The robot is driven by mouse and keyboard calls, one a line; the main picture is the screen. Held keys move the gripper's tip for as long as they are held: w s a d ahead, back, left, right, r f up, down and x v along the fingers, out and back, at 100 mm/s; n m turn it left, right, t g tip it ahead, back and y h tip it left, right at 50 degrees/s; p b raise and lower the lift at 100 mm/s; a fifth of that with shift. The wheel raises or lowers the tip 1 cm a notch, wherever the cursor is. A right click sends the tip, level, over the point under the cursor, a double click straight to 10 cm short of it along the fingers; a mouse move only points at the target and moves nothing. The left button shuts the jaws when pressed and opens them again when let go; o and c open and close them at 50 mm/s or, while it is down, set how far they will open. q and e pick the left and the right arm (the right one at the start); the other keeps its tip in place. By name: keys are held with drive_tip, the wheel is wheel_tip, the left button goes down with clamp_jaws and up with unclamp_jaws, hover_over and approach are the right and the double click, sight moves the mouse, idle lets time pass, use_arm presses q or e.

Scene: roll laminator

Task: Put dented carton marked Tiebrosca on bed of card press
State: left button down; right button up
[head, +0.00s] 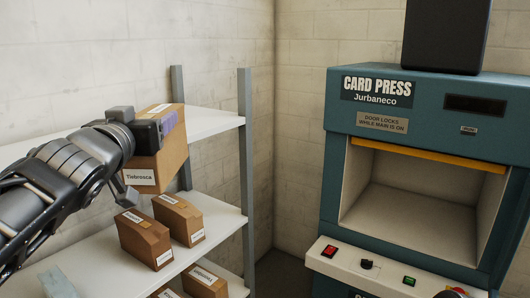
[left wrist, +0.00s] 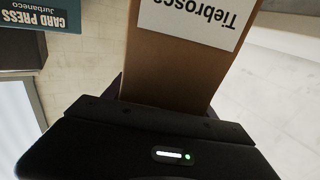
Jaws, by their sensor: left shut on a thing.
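My left gripper (head: 140,160) is shut on a brown carton (head: 172,158) whose white label reads Tiebrosca. It holds the carton up at the shelf rack, above the cartons on the middle board. The carton (left wrist: 175,70) and its label also fill the upper middle of the left wrist view. I cannot make out a dent on it. The teal card press (head: 333,165) stands at the right, with its door opening clear. Its pale bed (head: 410,222) inside is empty.
A white shelf rack (head: 225,222) stands at the left with grey posts. Two cartons (head: 145,238) (head: 180,218) stand on its middle board, and more (head: 205,280) lower down. The press has a yellow-edged opening and a front panel (head: 385,270) with buttons. Open space lies between rack and press.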

sight(186, 154)
use_arm(q)
drive_tip(key=w+d+f+h, duration=0.1)
drive_tip(key=w+f, duration=0.1)
drive_tip(key=f, duration=0.1)
drive_tip(key=w+d+f+m+h, duration=0.1)
drive_tip(key=w+f, duration=0.1)
drive_tip(key=f, duration=0.2)
drive_tip(key=w+d+f+m+h, duration=0.1)
drive_tip(key=w+f, duration=0.1)
drive_tip(key=f, duration=0.1)
drive_tip(key=shift+f, duration=0.2)
wheel_tip(186, 154, down, 11)
drive_tip(key=w+d+m+g+h, duration=0.1)
drive_tip(key=w+d+h, duration=0.1)
drive_tip(key=w, duration=0.1)
drive_tip(key=s+a+f+n+y, duration=0.1)
drive_tip(key=s+f+y, duration=0.1)
drive_tip(key=f, duration=1)
drive_tip(key=s+a+f+n+t+y, duration=0.1)
drive_tip(key=s+a+f+n+y, duration=0.1)
drive_tip(key=f, duration=1)
drive_tip(key=shift+s+a+f+y, duration=0.2)
drive_tip(key=shift+s+f+y, duration=0.15)
drive_tip(key=shift+s+y, duration=0.55)
drive_tip(key=shift+s, duration=0.15)
